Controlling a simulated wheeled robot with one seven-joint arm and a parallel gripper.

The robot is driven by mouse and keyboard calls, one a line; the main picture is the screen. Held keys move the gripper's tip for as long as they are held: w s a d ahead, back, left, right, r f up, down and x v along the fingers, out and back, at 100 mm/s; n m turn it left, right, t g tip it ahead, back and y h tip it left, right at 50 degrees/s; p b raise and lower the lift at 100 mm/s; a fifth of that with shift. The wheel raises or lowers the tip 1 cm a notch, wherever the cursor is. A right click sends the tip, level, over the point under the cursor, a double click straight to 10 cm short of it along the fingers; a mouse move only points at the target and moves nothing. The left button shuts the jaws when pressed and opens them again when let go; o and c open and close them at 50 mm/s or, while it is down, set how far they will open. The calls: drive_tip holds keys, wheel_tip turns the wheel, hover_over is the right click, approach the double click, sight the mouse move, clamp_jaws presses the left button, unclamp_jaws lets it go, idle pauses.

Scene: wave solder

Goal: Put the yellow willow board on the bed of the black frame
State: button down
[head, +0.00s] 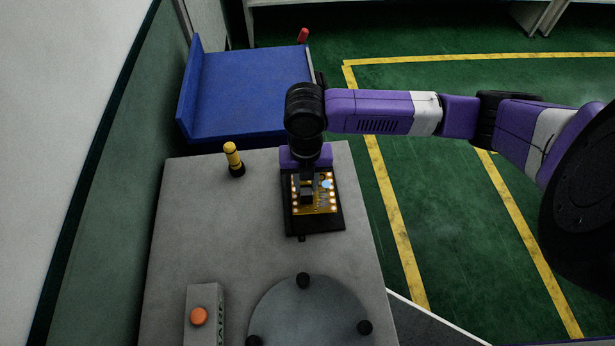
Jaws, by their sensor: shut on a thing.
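The yellow board (329,203), with small parts and pale dots along its edges, lies over the black frame (318,228) on the grey worktop. My gripper (306,190) comes down from above and is shut on the board near its middle left. The board sits within the frame's outline as seen from here. I cannot tell whether it touches the bed or hangs just above it. My wrist and gripper hide the far end of the frame.
The grey worktop (205,235) is clear to the left of the frame. A yellow-and-black post (233,158) stands at the back left. A box with an orange button (199,316) and a round grey plate (305,320) with black knobs are nearer. A blue cart (255,90) stands behind.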

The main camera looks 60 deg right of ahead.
drive_tip(key=shift+w+n, duration=0.15)
drive_tip(key=shift+n, duration=0.15)
drive_tip(key=shift+f+b, duration=2.4)
drive_tip(key=shift+f, duration=0.6)
drive_tip(key=shift+f+b, duration=0.35)
drive_tip(key=shift+f, duration=0.1)
drive_tip(key=c, duration=1.1)
unclamp_jaws()
drive_tip(key=shift+o, duration=0.2)
drive_tip(key=shift+r+b, duration=0.4)
drive_tip(key=shift+r, duration=3.5)
